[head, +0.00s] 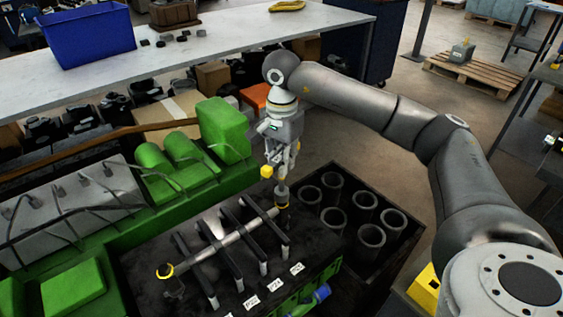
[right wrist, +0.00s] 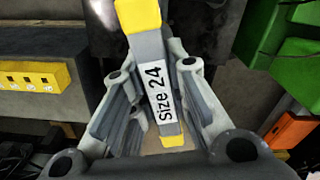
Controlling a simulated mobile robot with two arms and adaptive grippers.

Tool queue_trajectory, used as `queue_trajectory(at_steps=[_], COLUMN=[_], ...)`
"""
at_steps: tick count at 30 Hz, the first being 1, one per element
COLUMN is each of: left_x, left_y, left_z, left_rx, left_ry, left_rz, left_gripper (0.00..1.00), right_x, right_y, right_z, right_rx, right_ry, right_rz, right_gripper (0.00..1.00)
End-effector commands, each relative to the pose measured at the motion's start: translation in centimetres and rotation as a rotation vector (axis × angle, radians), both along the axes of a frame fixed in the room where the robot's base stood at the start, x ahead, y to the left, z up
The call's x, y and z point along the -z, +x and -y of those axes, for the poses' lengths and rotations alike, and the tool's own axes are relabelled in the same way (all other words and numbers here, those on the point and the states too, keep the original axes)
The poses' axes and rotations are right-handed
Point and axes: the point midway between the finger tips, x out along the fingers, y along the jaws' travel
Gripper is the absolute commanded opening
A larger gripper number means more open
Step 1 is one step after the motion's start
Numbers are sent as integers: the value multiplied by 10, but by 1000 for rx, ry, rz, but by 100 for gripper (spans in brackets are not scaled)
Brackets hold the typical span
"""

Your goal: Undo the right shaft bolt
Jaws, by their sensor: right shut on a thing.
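In the right wrist view the tool lies between the two fingers (right wrist: 155,78). In the head view its yellow end (head: 267,172) sticks out left of the fingers. A grey shank (head: 282,193) reaches down below the gripper to the right end of the silver shaft (head: 232,237). The right shaft bolt is hidden there under the tool; I cannot tell whether they touch. My left gripper is out of view.
Dark upright brackets hold the shaft, with white number tags (head: 274,285) in front. A dark crate (head: 392,268) of several grey cylinders stands close on the right. The green engine (head: 100,240) is on the left. A white bench (head: 225,35) with a blue bin (head: 85,38) lies behind.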

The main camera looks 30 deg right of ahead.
Motion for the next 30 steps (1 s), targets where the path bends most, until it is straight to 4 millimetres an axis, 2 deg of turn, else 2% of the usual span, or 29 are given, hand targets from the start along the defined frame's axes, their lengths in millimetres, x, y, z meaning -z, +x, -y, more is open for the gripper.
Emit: queue_trajectory(at_steps=[5, 30], left_x=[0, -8], left_y=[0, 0], left_z=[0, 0], left_rx=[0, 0], left_ry=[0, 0], left_rz=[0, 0], left_gripper=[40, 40], right_x=[0, 0], right_y=[0, 0], right_z=[0, 0], right_rx=[50, 654], right_ry=[0, 1], right_rz=[0, -2], right_gripper=[0, 0])
